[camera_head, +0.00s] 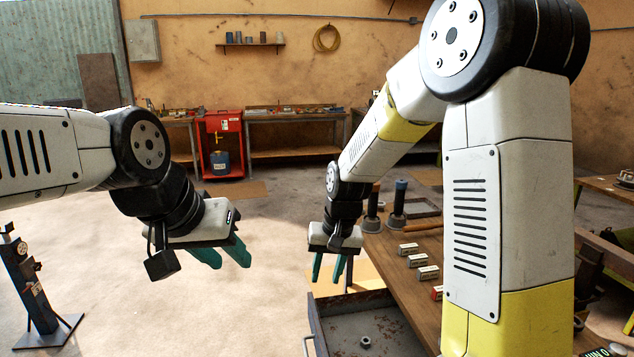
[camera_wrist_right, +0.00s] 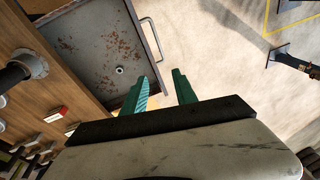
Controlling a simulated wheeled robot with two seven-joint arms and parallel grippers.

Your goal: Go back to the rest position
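My left gripper (camera_head: 224,256) hangs over the open floor at the left in the head view. Its two green fingers are apart with nothing between them. My right gripper (camera_head: 328,270) points down near the open metal drawer (camera_head: 398,346) at the table's left side. In the right wrist view its green fingers (camera_wrist_right: 160,92) are apart and empty, with floor showing between them. A small metal nut (camera_head: 365,342) lies in the drawer and also shows in the right wrist view (camera_wrist_right: 120,70).
The wooden table (camera_head: 388,254) carries several small boxes (camera_head: 418,260) and dark upright parts with round bases (camera_head: 397,205). A dark stand (camera_head: 38,300) is on the floor at the left. A red cabinet (camera_head: 221,145) and workbenches stand at the back wall. The middle floor is clear.

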